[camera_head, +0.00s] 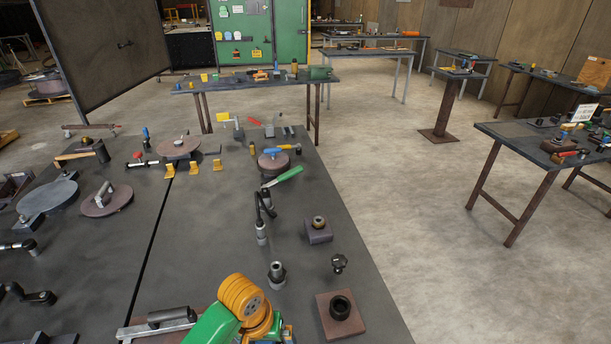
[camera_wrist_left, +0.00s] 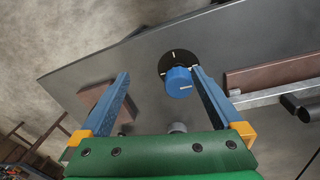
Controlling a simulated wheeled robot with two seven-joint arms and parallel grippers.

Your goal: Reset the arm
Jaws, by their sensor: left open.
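In the left wrist view my left gripper (camera_wrist_left: 161,72) is open, its two blue fingers spread wide above the dark bench. A blue cylinder (camera_wrist_left: 178,82) on a round black base (camera_wrist_left: 180,58) shows beyond and between the fingers, close to the right one in the picture. I see nothing clamped between the fingers. In the head view a green and orange part of my arm (camera_head: 240,300) reaches in at the bottom middle, over the near bench; the fingertips cannot be made out there. My right gripper is in neither view.
The dark workbench (camera_head: 220,215) holds reel discs (camera_head: 107,200), a green-handled tool (camera_head: 284,177), a brown block with a black ring (camera_head: 340,312) and a metal fitting (camera_head: 277,273). A grey bar (camera_head: 157,325) lies left of my arm.

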